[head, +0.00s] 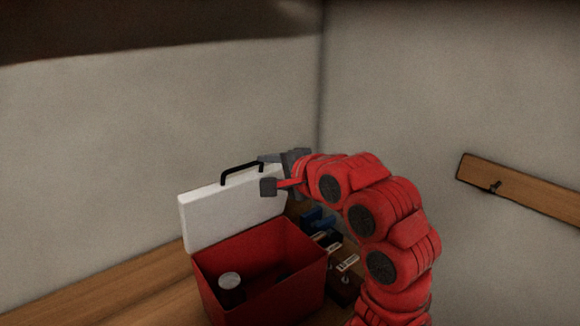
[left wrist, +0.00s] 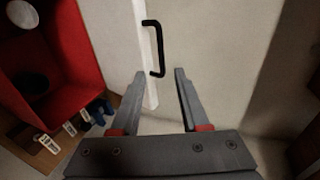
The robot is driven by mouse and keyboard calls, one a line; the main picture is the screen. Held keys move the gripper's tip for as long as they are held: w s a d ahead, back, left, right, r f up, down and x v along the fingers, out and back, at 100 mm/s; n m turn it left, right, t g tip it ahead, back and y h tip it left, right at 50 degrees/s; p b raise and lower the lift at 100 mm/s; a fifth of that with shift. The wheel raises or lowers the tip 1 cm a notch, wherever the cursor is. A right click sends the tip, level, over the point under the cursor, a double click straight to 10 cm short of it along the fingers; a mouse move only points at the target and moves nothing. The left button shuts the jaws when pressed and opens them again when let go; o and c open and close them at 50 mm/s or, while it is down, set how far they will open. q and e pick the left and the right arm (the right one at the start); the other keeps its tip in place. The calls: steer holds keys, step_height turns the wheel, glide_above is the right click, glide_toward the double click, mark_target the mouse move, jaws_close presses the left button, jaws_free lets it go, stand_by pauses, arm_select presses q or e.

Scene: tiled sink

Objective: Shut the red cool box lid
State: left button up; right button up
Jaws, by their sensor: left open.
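The red cool box (head: 265,262) stands with its white lid (head: 212,217) raised upright at the back. A black handle (head: 241,170) is on the lid's top edge. My left gripper (head: 269,173) is open at the lid's upper right corner, near the handle. In the left wrist view the open fingers (left wrist: 160,82) point toward the lid's edge (left wrist: 148,88) and the handle (left wrist: 154,48) lies just past them. I cannot tell whether a finger touches the lid. Part of the lid's right end is hidden behind the gripper. My right gripper is out of view.
A can (head: 230,288) is inside the box. Several small items with white labels (head: 347,264) lie right of the box on the wooden surface (head: 100,298). Walls stand close behind. A wooden rail with a hook (head: 520,188) is on the right wall.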

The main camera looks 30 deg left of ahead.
mark_target(244, 168)
arm_select(q)
steer(key=x, duration=1.1)
steer(key=shift+s+a+r, duration=0.1)
steer(key=shift+s, duration=0.15)
jaws_close()
stand_by(0.7)
